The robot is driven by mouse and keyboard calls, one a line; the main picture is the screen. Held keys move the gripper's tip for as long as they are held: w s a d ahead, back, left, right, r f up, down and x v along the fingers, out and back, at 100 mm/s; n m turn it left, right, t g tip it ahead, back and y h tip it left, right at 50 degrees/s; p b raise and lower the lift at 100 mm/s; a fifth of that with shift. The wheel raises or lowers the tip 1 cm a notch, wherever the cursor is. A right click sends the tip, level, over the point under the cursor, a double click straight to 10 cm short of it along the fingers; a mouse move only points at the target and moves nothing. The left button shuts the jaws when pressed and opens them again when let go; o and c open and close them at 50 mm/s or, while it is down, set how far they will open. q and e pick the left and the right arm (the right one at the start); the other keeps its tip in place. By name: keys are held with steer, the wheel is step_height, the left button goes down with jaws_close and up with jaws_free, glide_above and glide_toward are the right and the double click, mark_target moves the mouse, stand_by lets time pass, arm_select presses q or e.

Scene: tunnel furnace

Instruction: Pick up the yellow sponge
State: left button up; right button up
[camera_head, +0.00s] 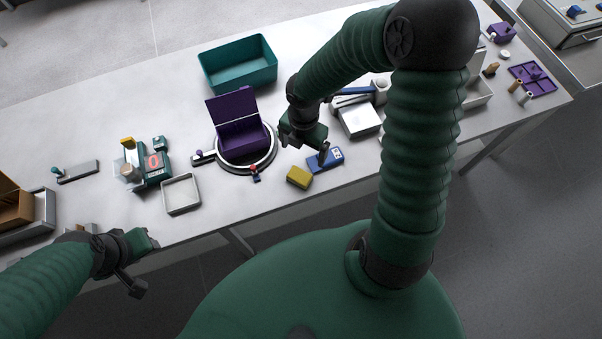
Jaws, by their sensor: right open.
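The yellow sponge (299,177) lies on the white table near its front edge, at the middle of the head view. My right gripper (309,146) is open and empty. It hangs just above and behind the sponge, apart from it in the picture. A blue device (325,160) lies just right of the sponge, and one finger of my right gripper overlaps it in view. My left gripper (145,266) is at the lower left, off the table's front edge, with its fingers apart and nothing between them.
A purple open box (240,137) stands on a round ring left of the sponge. A teal bin (238,64) is at the back. A white tray (181,194) and a red-and-green device (153,166) are further left.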

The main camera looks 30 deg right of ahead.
steer(key=b, duration=0.2)
glide_above(299, 175)
steer(key=f, duration=0.9)
steer(key=shift+w+d+f, duration=0.15)
steer(key=shift+d+f, duration=0.1)
steer(key=shift+f, duration=0.15)
steer(key=f, duration=0.5)
steer(key=shift+s+a, duration=0.1)
steer(key=shift+s, duration=0.15)
steer(key=shift+w+f, duration=0.15)
steer(key=shift+f, duration=0.15)
arm_select(q)
steer(key=shift+w+a+f, duration=0.1)
steer(key=shift+a+f, duration=0.05)
steer(key=shift+f, duration=0.4)
steer(key=shift+a+f, duration=0.15)
steer(key=shift+f, duration=0.4)
